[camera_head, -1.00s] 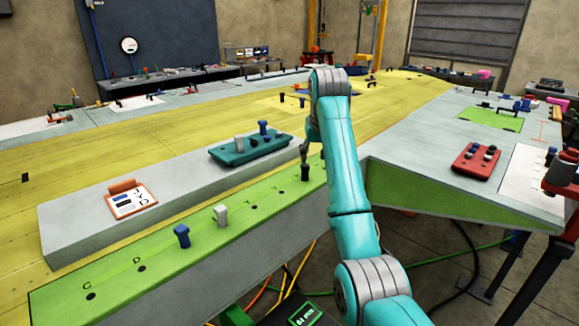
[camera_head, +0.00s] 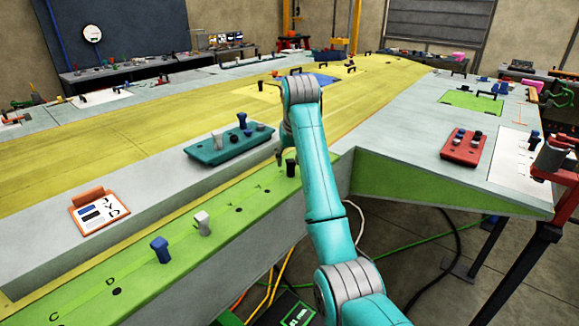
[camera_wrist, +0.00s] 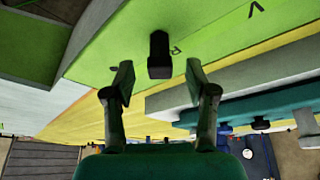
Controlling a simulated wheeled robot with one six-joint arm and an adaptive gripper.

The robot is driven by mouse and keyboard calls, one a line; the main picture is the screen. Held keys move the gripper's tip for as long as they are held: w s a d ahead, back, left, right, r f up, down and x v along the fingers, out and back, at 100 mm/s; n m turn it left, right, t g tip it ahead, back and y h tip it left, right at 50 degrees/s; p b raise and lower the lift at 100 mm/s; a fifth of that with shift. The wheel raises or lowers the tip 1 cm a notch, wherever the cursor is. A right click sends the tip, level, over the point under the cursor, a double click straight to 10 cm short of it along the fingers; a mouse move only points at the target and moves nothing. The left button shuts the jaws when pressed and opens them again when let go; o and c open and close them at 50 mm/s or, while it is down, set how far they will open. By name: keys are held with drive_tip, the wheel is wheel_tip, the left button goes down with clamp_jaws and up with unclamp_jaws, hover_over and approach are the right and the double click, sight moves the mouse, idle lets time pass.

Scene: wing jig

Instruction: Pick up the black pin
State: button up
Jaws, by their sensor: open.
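A black pin (camera_head: 291,167) stands upright in the green strip (camera_head: 127,272) along the near edge of the large wing jig. The pin also shows in the wrist view (camera_wrist: 160,55), just beyond my fingertips and about centred between them. My gripper (camera_wrist: 157,78) is open and empty, with one finger on either side of the line to the pin. In the head view my gripper is small and partly hidden by my arm, close beside the pin. I cannot tell the exact gap.
A blue pin (camera_head: 160,250) and a grey pin (camera_head: 203,223) stand in the same strip. Behind is a teal tray (camera_head: 205,156) with several pins. A clipboard (camera_head: 98,210) lies left on a raised grey ledge. A red block (camera_head: 464,150) with pins lies right.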

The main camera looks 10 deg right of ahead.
sight(291, 160)
drive_tip(key=x, duration=0.2)
drive_tip(key=shift+w+f, duration=0.15)
drive_tip(key=shift+f, duration=0.2)
clamp_jaws()
wheel_tip(291, 160, up, 10)
drive_tip(key=shift+r, duration=0.1)
idle(0.4)
